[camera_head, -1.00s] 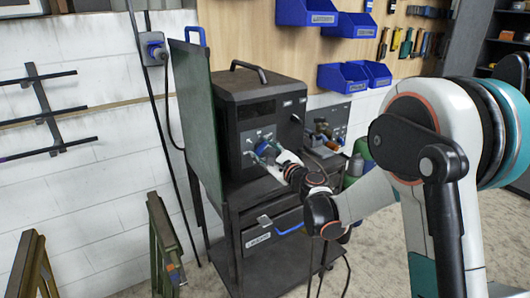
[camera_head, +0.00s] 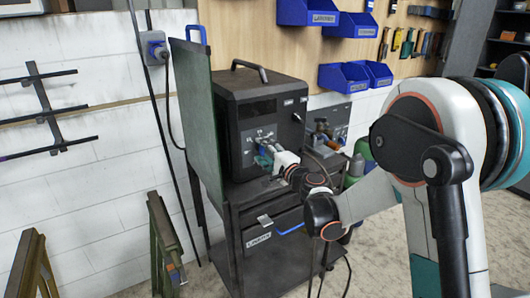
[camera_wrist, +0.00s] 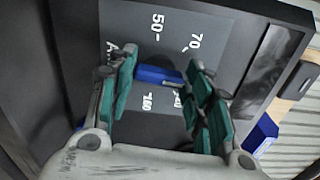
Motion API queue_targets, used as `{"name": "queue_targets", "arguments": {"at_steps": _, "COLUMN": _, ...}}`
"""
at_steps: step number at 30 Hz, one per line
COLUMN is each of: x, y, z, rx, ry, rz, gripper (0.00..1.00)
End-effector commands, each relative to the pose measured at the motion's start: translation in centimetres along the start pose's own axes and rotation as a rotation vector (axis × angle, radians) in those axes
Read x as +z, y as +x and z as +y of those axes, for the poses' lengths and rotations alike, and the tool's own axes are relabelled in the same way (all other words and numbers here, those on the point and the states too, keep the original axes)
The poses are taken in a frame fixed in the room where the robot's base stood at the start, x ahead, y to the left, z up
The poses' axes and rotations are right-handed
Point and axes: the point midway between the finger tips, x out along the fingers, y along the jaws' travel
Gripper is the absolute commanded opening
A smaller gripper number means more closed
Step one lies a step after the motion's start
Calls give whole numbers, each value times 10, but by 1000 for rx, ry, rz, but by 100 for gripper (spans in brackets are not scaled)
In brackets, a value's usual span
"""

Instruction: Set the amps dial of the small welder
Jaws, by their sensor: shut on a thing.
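The small welder (camera_head: 262,98) is a black box with a top handle, standing on a dark cart. In the wrist view its grey dial plate (camera_wrist: 215,30) carries white numbers, with 50 and 70 readable and the others partly hidden. The blue amps dial (camera_wrist: 158,75) sits between my fingers. In the head view my gripper (camera_head: 264,159) is at the lower front of the welder. I cannot tell which number the dial points to.
A green panel (camera_head: 198,120) stands close at the welder's left. The cart's drawer (camera_head: 275,229) with a blue handle is below my wrist. Another machine (camera_head: 327,125) stands to the right, beside a green cylinder (camera_head: 355,165). Green trestles (camera_head: 165,245) stand at front left.

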Motion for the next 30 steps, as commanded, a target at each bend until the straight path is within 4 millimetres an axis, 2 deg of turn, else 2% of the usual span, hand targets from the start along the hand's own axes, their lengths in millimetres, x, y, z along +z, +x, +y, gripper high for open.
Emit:
{"name": "queue_targets", "arguments": {"at_steps": 9, "x": 1, "y": 0, "z": 1, "rx": 1, "ry": -79, "rz": -1, "gripper": 22}}
{"name": "queue_targets", "arguments": {"at_steps": 22, "x": 1, "y": -1, "z": 2, "rx": 1, "ry": -87, "rz": -2, "gripper": 22}}
{"name": "queue_targets", "arguments": {"at_steps": 23, "x": 1, "y": -1, "z": 2, "rx": 1, "ry": -87, "rz": -2, "gripper": 53}}
{"name": "queue_targets", "arguments": {"at_steps": 24, "x": 1, "y": -1, "z": 2, "rx": 1, "ry": -87, "rz": -1, "gripper": 62}}
{"name": "queue_targets", "arguments": {"at_steps": 25, "x": 1, "y": 0, "z": 2, "rx": 1, "ry": -86, "rz": -1, "gripper": 67}}
{"name": "queue_targets", "arguments": {"at_steps": 30, "x": 0, "y": 0, "z": 1, "rx": 0, "ry": -86, "rz": -1, "gripper": 67}}
